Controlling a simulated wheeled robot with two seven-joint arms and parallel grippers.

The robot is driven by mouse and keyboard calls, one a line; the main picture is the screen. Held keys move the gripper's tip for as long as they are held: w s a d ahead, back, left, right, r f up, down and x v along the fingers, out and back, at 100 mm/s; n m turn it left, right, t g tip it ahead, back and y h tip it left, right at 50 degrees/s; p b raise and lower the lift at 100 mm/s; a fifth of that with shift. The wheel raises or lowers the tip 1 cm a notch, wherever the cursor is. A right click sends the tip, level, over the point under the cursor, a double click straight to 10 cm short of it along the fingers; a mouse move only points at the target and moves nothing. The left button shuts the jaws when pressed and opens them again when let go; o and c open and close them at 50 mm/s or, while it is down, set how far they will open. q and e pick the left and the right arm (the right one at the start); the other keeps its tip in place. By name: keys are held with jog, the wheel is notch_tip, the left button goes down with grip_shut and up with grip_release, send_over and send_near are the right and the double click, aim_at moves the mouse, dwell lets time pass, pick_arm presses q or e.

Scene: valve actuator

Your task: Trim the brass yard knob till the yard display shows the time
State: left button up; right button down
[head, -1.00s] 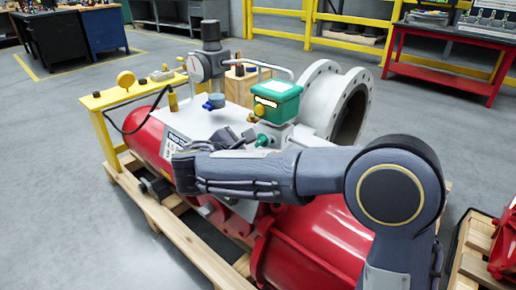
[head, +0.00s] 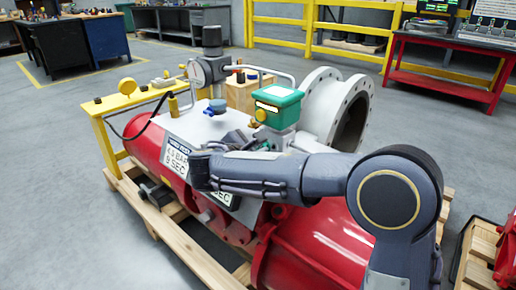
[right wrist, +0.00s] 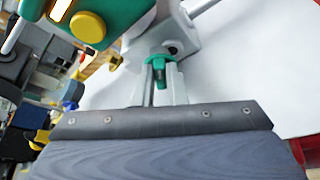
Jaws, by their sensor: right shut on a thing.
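My right gripper (right wrist: 160,85) is shut on a small green part (right wrist: 160,63) below the green box (right wrist: 115,12). In the head view the right gripper (head: 256,146) is small and partly hidden beside the grey body. The green box (head: 277,100) carries a yellow, brass-like knob (head: 260,115), which also shows in the right wrist view (right wrist: 88,27). A brass upright piece (head: 173,105) stands on the plate's left edge. A white display panel (head: 175,160) reads about "4.9 BAR" and "9 SEC"; my arm partly covers a second panel (head: 222,197). My left gripper is not in view.
A red cylinder body (head: 320,240) and a grey flanged pipe (head: 335,100) rest on a wooden pallet (head: 205,262). A gauge (head: 197,72), a blue knob (head: 217,105) and a yellow stand (head: 115,103) are nearby. Open floor lies to the left.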

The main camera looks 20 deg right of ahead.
jog(key=shift+f+b, duration=0.25)
jog(key=shift+b, duration=0.2)
jog(key=shift+m+b, duration=0.3)
jog(key=shift+b, duration=0.05)
jog(key=shift+s+r+t, duration=0.1)
jog(key=shift+t, duration=0.2)
jog(key=c, duration=1.5)
grip_release()
jog(key=shift+o, duration=0.2)
